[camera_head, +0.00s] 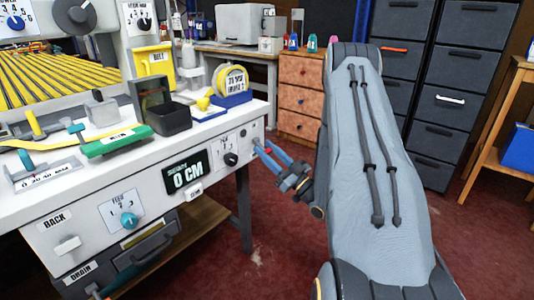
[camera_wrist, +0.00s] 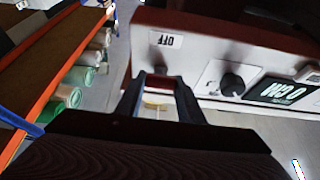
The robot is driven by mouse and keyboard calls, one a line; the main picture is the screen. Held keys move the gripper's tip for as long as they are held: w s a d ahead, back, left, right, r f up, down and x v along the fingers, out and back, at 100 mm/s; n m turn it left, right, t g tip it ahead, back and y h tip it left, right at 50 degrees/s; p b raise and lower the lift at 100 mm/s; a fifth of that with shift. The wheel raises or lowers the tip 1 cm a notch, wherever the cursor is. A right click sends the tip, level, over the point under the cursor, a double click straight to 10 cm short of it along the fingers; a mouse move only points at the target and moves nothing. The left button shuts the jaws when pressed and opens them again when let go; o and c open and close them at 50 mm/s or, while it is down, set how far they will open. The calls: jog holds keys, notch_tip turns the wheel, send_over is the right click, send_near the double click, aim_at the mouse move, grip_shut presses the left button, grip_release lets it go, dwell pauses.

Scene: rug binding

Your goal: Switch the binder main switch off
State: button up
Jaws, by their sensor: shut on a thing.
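The white binder machine (camera_head: 140,180) fills the left of the head view, with its control panel along the front. The main switch (camera_wrist: 160,68) is a small dark lever at the panel's end in the wrist view, beside an upside-down OFF label (camera_wrist: 166,40). My gripper (camera_wrist: 160,84) is at that lever, its fingertips on either side of it and shut on it. In the head view my gripper (camera_head: 263,147) is at the right end of the panel. The fingers hide much of the switch, so its exact position is unclear.
A black dial (camera_head: 231,159) and the 0 CM display (camera_head: 187,174) sit beside the switch on the panel. A teal feed dial (camera_head: 129,220) is farther left. An orange drawer unit (camera_head: 299,95) and dark cabinets (camera_head: 440,85) stand behind. The red floor right of the machine is clear.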

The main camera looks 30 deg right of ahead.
aim_at(269, 153)
jog(key=o, duration=1.1)
jog(key=shift+c, duration=0.2)
jog(key=v, duration=0.2)
jog(key=shift+s+d+f, duration=0.15)
jog(key=shift+s, duration=0.15)
jog(key=b+v, duration=0.1)
jog(key=b, duration=0.2)
jog(key=shift+s+d+f, duration=0.1)
jog(key=shift+s+f, duration=0.1)
jog(key=shift+f, duration=0.1)
jog(key=b+v, duration=0.2)
jog(key=b, duration=0.2)
jog(key=shift+s+d, duration=0.1)
jog(key=shift+s, duration=0.1)
jog(key=shift+s+d+f+b, duration=0.15)
jog(key=shift+s+b, duration=0.3)
jog(key=shift+b, duration=0.55)
